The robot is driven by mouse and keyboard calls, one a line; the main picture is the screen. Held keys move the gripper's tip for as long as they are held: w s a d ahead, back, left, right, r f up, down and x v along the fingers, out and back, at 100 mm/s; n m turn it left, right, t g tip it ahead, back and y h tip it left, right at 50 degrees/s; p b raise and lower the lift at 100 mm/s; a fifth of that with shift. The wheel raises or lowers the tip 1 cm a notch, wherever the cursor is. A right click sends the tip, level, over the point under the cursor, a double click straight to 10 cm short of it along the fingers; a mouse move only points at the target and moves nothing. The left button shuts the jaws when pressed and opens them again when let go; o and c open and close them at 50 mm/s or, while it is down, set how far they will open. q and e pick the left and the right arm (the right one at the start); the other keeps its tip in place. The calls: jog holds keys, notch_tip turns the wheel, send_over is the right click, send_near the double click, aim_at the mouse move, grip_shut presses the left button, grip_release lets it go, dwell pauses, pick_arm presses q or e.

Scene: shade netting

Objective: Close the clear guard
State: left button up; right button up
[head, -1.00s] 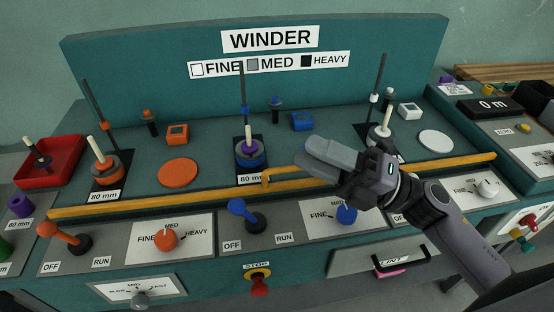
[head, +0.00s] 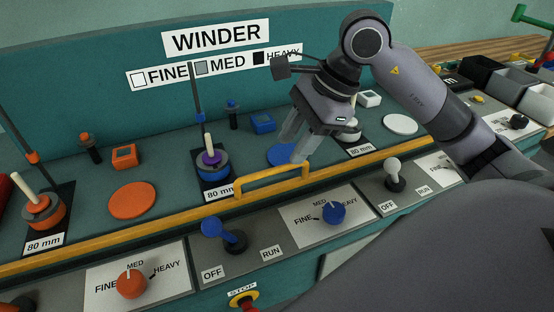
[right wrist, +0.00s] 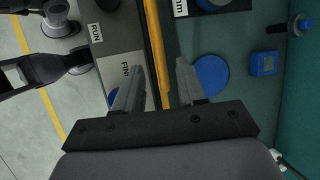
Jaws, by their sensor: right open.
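A yellow rail (head: 110,233) runs along the front of the winder deck, with a raised yellow handle (head: 272,178) in front of the blue station. I take these to be parts of the clear guard; no clear panel can be made out, so I cannot tell its position. My right gripper (head: 293,148) is open and empty, pointing down just behind the handle's right end. In the right wrist view the yellow bar (right wrist: 156,55) runs between its two spread fingers (right wrist: 155,80), apart from both. My left gripper is not in view.
Behind the rail stand the orange spool (head: 42,213), the blue-purple spool (head: 212,167) and thin upright posts. A blue lever (head: 222,234), a blue knob (head: 334,212) and a white lever (head: 393,172) stand in front.

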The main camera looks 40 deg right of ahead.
aim_at(278, 168)
jog(key=x, duration=0.5)
jog(key=shift+f, duration=0.1)
jog(key=shift+a, duration=0.1)
grip_shut()
